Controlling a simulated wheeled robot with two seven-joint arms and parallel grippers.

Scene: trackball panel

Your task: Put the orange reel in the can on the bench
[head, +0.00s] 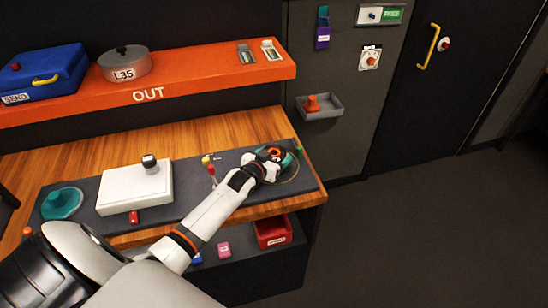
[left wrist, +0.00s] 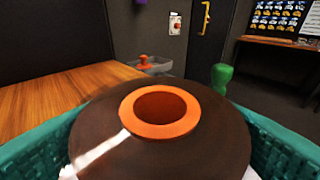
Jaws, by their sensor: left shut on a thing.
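The orange reel (left wrist: 160,108) has an orange hub with a dark hole and a wide dark brown disc around it. My left gripper (head: 273,157) is shut on the reel, over the grey mat. The reel's underside is hidden, so I cannot tell if it touches the mat. My right gripper is out of view.
The bench (head: 235,127) bears a grey mat (head: 88,188), a white box (head: 135,190), a teal round piece (head: 62,203) and small levers (head: 211,170). A green peg (left wrist: 221,76) stands beyond the reel. The orange shelf (head: 200,75) holds a lidded pot (head: 125,66) and a blue case (head: 45,72).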

